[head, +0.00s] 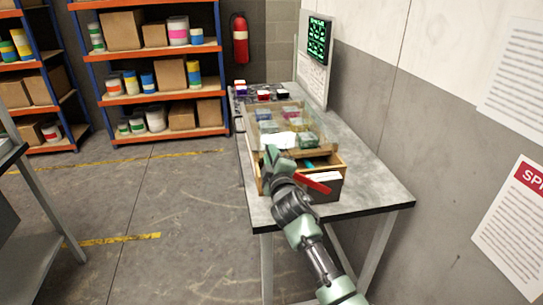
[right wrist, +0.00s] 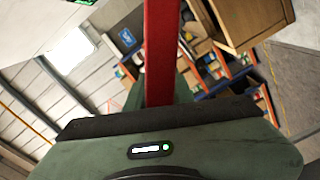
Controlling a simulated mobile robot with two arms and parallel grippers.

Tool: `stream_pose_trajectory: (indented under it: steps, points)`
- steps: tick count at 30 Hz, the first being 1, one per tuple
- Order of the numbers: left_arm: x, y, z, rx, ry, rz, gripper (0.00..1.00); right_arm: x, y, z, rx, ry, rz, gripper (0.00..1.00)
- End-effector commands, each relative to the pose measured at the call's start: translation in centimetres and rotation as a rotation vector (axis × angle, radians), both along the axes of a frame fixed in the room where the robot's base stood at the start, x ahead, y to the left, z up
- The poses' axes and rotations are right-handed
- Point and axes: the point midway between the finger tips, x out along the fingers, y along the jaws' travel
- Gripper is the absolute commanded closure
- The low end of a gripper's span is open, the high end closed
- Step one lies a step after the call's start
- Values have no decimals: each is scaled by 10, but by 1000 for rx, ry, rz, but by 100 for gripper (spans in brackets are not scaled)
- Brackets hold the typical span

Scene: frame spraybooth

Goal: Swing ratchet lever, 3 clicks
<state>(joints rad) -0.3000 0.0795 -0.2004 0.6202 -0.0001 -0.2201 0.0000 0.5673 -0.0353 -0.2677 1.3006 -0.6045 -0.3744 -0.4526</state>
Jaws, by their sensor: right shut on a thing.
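The red ratchet lever (head: 314,184) sticks out to the right from behind my right gripper (head: 272,156), at the near end of the bench. In the right wrist view the red lever (right wrist: 160,50) runs straight up from between the jaws of my right gripper (right wrist: 160,105), which is shut on it. The ratchet's pivot and the held part of the lever are hidden in the head view by my gripper and wrist. My left gripper is in neither view.
A wooden box (head: 338,160) stands close by the gripper, with a clear-covered case (head: 262,113) behind it. The grey bench (head: 372,187) is bare to the right. A wall with posters bounds the right. Shelves and a fire extinguisher (head: 240,40) stand at the back.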

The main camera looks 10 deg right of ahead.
Motion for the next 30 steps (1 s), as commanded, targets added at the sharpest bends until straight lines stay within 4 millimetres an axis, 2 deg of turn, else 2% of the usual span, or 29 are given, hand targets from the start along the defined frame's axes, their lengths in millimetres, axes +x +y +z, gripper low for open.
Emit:
stream_pose_trajectory:
  steps: [3,4,5,6,17,20,30]
  points:
    - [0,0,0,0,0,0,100,1,-2,2,-7,-4,-4,100]
    - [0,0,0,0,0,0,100,1,-2,2,-6,-4,-4,69]
    - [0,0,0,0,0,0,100,1,-3,2,-5,-4,-4,60]
    - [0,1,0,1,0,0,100,1,-2,2,-4,-3,-3,59]
    - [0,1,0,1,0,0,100,-4,-1,0,-1,-1,-2,59]
    - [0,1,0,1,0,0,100,-13,-2,0,0,-1,-2,59]
    - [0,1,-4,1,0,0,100,-64,-5,0,-1,-2,-2,59]
